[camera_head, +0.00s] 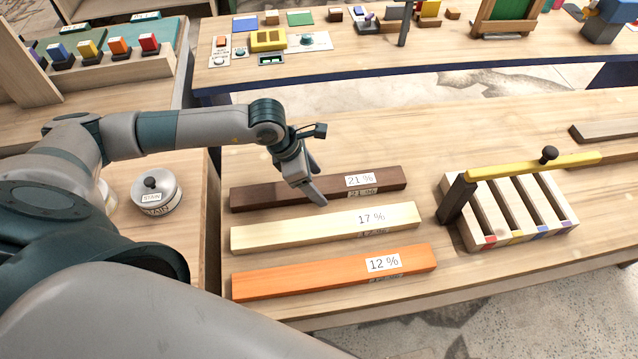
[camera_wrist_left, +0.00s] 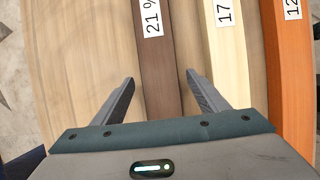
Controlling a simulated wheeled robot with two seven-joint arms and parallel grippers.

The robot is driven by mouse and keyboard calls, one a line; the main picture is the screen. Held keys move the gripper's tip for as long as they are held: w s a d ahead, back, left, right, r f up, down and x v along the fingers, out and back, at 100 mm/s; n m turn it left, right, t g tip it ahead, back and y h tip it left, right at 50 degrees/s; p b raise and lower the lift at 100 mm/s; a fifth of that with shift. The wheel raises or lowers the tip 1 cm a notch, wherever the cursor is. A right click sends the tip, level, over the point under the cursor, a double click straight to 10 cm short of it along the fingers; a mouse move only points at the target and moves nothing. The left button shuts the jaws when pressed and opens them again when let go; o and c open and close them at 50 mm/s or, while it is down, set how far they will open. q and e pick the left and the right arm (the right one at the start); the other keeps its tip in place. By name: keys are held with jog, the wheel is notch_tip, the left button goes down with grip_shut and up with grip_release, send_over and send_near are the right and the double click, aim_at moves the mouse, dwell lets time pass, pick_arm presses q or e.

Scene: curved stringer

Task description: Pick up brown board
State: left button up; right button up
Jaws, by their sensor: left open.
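The brown board (camera_head: 285,193) lies flat on the workbench, with a white "21 %" label on its right part. It is the farthest of three parallel boards. In the left wrist view the brown board (camera_wrist_left: 157,75) runs between the two finger lines. My left gripper (camera_head: 316,183) is open above the brown board near its middle, pointing down. In the left wrist view the left gripper (camera_wrist_left: 160,92) has its fingers apart, one on each side of the board. Whether the fingers touch it or the bench cannot be told. My right gripper is out of view.
A pale "17 %" board (camera_head: 290,232) and an orange "12 %" board (camera_head: 300,280) lie nearer. A slotted rack (camera_head: 520,215) with a yellow bar (camera_head: 540,165) stands to the right. A stain tin (camera_head: 156,193) is at left. Bench beyond the brown board is clear.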

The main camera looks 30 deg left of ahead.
pick_arm(q)
jog(key=shift+w+d+f, duration=0.15)
jog(key=shift+d+f, duration=0.05)
jog(key=shift+f, duration=0.4)
jog(key=shift+r, duration=0.1)
jog(key=c, duration=1.6)
